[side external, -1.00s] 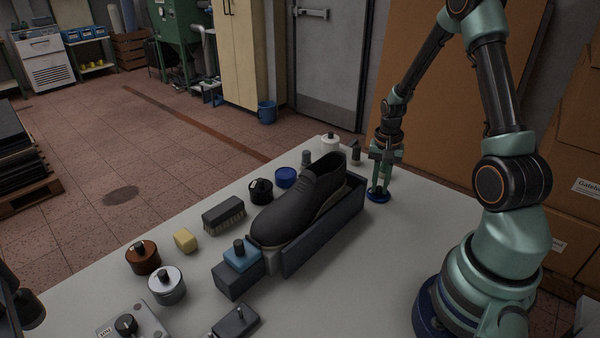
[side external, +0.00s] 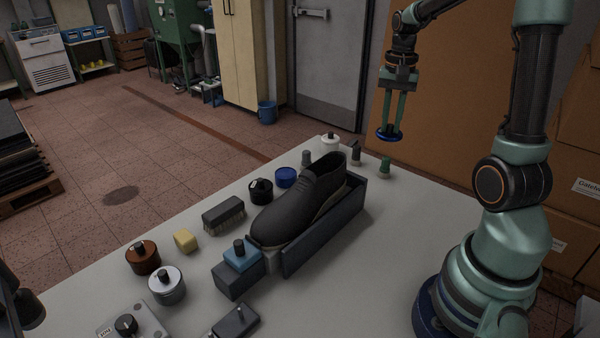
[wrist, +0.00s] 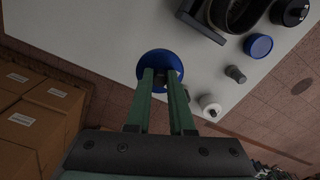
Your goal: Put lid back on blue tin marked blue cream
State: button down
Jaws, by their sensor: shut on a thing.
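The blue lid (side external: 389,135) hangs in the air, roughly level, above the far right part of the table. My gripper (side external: 390,120) points down and is shut on the lid's middle; the lid also shows in the wrist view (wrist: 152,60) below the fingers. The blue tin (side external: 286,177) stands upright on the table behind the shoe, to the left of and below my gripper. In the wrist view the tin (wrist: 258,46) is to the right of the lid, apart from it. Its marking is not readable.
A dark shoe (side external: 295,205) lies in a grey holder (side external: 325,235) between the tin and my arm's base. A black tin (side external: 261,191), a grey bottle (side external: 306,158) and a white jar (side external: 330,142) stand near the blue tin.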

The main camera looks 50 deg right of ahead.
jog(key=shift+r, duration=0.55)
jog(key=shift+w+r, duration=0.2)
jog(key=shift+w, duration=0.1)
jog(key=w+a+f+n, duration=0.2)
jog(key=w+a+f, duration=0.15)
jog(key=w, duration=0.35)
jog(key=w+a+f+n, duration=0.2)
jog(key=w+a+f, duration=0.15)
jog(key=w, duration=0.45)
jog(key=w+a+f+n, duration=0.2)
jog(key=w+a, duration=0.3)
jog(key=w, duration=0.2)
jog(key=shift+w+f, duration=0.15)
jog(key=shift+f, duration=3.25)
jog(key=shift+f, duration=0.15)
jog(key=shift+c, duration=1.1)
grip_release()
